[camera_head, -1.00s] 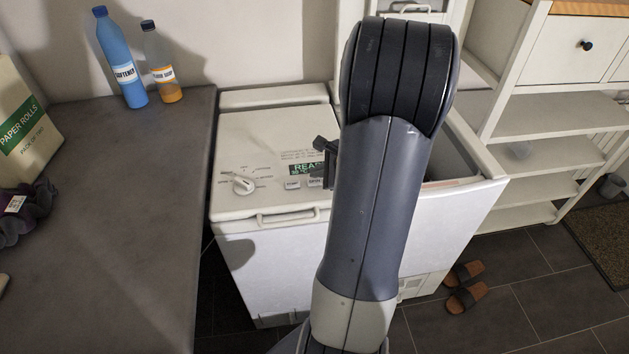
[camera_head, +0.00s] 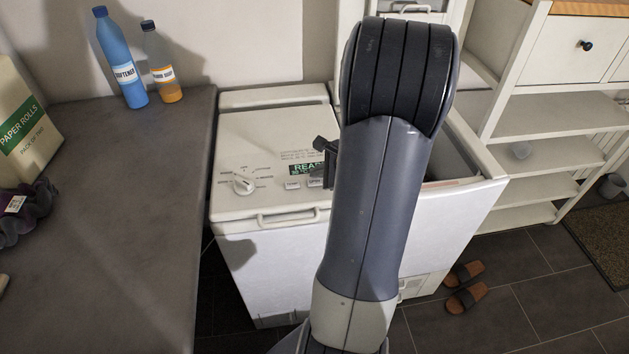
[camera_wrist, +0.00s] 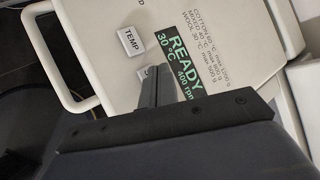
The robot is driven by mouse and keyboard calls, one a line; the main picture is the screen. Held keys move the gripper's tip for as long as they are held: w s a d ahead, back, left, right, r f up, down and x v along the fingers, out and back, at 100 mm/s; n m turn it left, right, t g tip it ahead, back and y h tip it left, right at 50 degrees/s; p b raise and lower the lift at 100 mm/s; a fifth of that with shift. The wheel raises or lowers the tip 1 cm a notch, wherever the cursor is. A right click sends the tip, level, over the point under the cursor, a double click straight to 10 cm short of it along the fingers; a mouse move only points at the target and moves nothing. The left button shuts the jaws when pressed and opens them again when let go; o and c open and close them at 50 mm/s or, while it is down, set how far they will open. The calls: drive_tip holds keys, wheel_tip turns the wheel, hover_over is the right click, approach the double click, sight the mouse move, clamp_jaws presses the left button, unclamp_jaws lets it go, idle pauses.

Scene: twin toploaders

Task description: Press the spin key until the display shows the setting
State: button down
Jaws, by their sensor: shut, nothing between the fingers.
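The white toploader's green display (camera_wrist: 180,62) reads READY, 30 °C and 400 rpm in the wrist view; in the head view the display (camera_head: 305,169) is partly covered by my arm. The TEMP key (camera_wrist: 131,41) is in clear sight. A second key (camera_wrist: 147,73) beside it is mostly hidden behind my fingers, so its label cannot be read there; in the head view this key (camera_head: 315,183) sits right of the TEMP key (camera_head: 292,184). My gripper (camera_wrist: 157,75) is shut and empty, its tips over the second key. I cannot tell whether they touch it.
A white dial (camera_head: 243,184) is left of the keys, and a handle bar (camera_head: 287,217) runs along the machine's front. An open-topped compartment (camera_head: 450,155) lies right of my arm. A grey counter (camera_head: 130,230) holds bottles on the left; white shelves (camera_head: 545,140) stand right.

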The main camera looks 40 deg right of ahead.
sight(318, 183)
drive_tip(key=shift+f, duration=0.15)
drive_tip(key=shift+f+b, duration=0.3)
drive_tip(key=shift+b, duration=0.3)
drive_tip(key=shift+f+b, duration=0.35)
drive_tip(key=shift+b, duration=0.05)
idle(0.6)
drive_tip(key=shift+r, duration=0.1)
drive_tip(key=shift+r+p, duration=0.6)
drive_tip(key=shift+r, duration=0.1)
drive_tip(key=shift+r, duration=0.1)
drive_tip(key=shift+r+p, duration=1.95)
drive_tip(key=shift+r, duration=0.45)
